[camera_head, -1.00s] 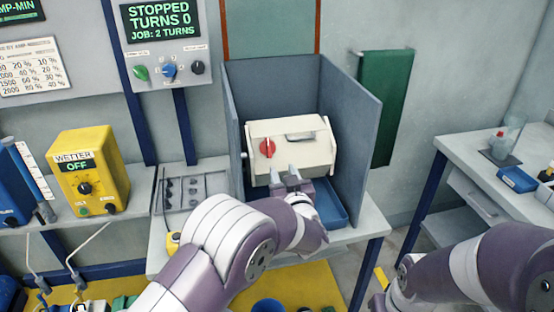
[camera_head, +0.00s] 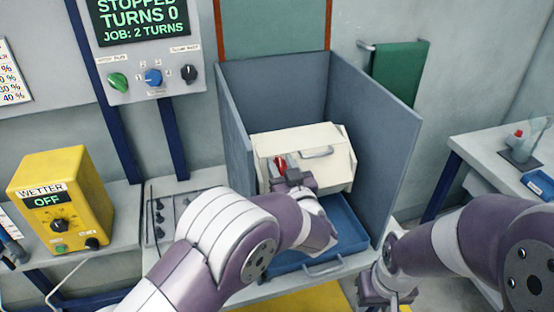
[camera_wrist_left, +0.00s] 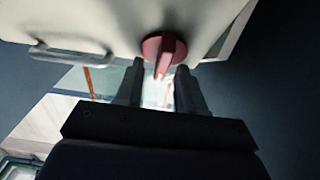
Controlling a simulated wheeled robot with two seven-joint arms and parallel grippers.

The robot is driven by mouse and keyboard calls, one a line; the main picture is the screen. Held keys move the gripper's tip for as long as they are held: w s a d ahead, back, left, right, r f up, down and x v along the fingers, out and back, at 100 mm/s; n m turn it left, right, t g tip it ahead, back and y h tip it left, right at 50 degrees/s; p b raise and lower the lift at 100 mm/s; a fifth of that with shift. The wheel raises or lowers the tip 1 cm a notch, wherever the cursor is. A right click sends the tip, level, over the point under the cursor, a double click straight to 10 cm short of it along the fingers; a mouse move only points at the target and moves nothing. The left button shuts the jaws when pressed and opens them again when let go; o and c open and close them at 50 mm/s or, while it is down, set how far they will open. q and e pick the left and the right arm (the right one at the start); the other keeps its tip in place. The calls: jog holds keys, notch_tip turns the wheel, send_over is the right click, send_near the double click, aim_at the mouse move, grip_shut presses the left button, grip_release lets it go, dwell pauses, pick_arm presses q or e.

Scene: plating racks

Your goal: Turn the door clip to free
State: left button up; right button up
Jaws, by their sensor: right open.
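The red door clip (camera_head: 280,164) is a knob on the front of a cream box (camera_head: 333,168) inside a grey three-sided enclosure. In the left wrist view the clip (camera_wrist_left: 163,50) has a round base, and its handle points down. My left gripper (camera_head: 290,176) is right in front of the clip. In the left wrist view its two fingers (camera_wrist_left: 160,72) are apart, one on each side of the handle; I cannot tell whether they touch it. My right gripper (camera_head: 385,290) is low at the right, away from the box, with its fingers hard to make out.
Grey panels (camera_head: 375,130) close in the box at the back and sides. A blue tray (camera_head: 345,222) lies below the box. A yellow wetter unit (camera_head: 72,195) stands at the left, and a side table (camera_head: 490,150) is at the right. The box has a metal handle (camera_head: 317,152).

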pick_arm(q)
jog(key=shift+s, duration=0.1)
jog(key=shift+r, duration=0.1)
grip_shut()
